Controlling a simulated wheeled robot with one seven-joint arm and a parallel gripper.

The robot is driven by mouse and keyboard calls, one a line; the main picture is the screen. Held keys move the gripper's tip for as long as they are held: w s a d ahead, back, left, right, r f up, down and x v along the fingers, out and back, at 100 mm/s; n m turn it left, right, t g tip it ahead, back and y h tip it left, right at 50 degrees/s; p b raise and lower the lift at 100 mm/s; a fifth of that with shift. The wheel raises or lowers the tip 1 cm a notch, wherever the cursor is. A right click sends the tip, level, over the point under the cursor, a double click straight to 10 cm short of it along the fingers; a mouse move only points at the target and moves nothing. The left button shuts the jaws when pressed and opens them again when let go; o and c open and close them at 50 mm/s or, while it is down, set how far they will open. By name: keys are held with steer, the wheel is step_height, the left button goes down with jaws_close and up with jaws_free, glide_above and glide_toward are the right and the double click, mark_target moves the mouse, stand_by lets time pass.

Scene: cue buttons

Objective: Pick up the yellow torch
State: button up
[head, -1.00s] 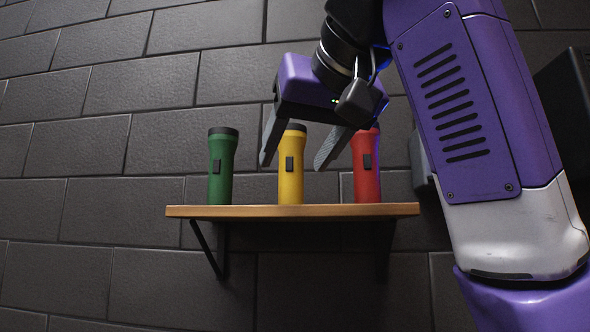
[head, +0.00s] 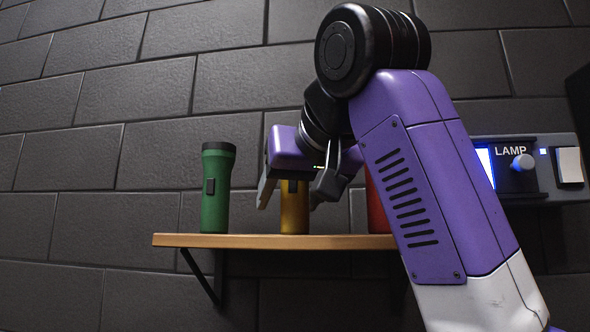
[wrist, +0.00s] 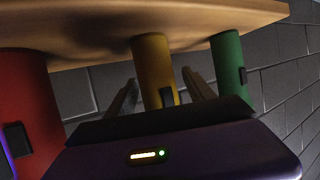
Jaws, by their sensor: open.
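The yellow torch (head: 294,208) stands upright on a wooden wall shelf (head: 230,241), between a green torch (head: 215,190) on the left and a red torch (head: 376,207) on the right. My gripper (head: 290,203) is open at the yellow torch, with one finger to each side of it; its upper part is hidden behind my gripper in the head view. In the wrist view the yellow torch (wrist: 154,65) shows between the two fingers (wrist: 162,92), with gaps on both sides. The red torch is partly hidden by my arm.
A wall panel marked LAMP (head: 525,168) with a knob and a white switch is on the right, behind my arm. Dark brick wall (head: 90,150) stands behind the shelf. The shelf has a bracket (head: 200,275) below.

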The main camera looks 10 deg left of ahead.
steer(key=shift+w+a+f, duration=0.1)
steer(key=shift+w, duration=0.1)
jaws_close()
stand_by(0.4)
